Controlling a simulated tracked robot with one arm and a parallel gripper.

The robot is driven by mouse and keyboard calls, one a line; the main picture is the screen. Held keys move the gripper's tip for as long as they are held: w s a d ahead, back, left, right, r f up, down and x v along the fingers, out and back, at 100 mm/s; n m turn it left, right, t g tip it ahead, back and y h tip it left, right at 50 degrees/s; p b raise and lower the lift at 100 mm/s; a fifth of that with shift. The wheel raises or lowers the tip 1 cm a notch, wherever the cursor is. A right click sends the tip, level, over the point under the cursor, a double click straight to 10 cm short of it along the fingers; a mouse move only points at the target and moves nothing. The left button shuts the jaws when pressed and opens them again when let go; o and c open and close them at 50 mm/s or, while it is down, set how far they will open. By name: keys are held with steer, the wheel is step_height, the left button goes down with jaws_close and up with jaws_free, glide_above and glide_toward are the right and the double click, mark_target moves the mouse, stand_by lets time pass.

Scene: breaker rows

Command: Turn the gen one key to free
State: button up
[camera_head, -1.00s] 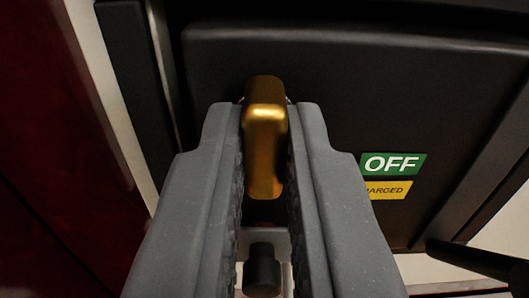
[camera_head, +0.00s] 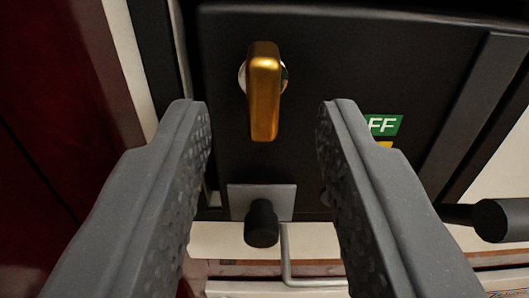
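The gold key (camera_head: 264,95) stands out from a dark breaker panel (camera_head: 340,75), on a round silver lock whose edges show behind it. Its bar looks upright, running top to bottom in the picture. My gripper (camera_head: 262,115) is open, with its two grey fingers wide apart on the left and right. The key lies between and beyond the fingertips and touches neither. No label beside the key can be read, so I cannot tell which position it marks.
A black knob (camera_head: 261,223) on a silver plate (camera_head: 238,196) sits below the key. A green label (camera_head: 384,125) reading "FF" is partly hidden by the right finger. A dark handle (camera_head: 500,220) sticks in at the right. A red panel (camera_head: 50,120) stands at the left.

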steer(key=s+b, duration=0.1)
steer(key=s, duration=1)
steer(key=shift+s, duration=0.15)
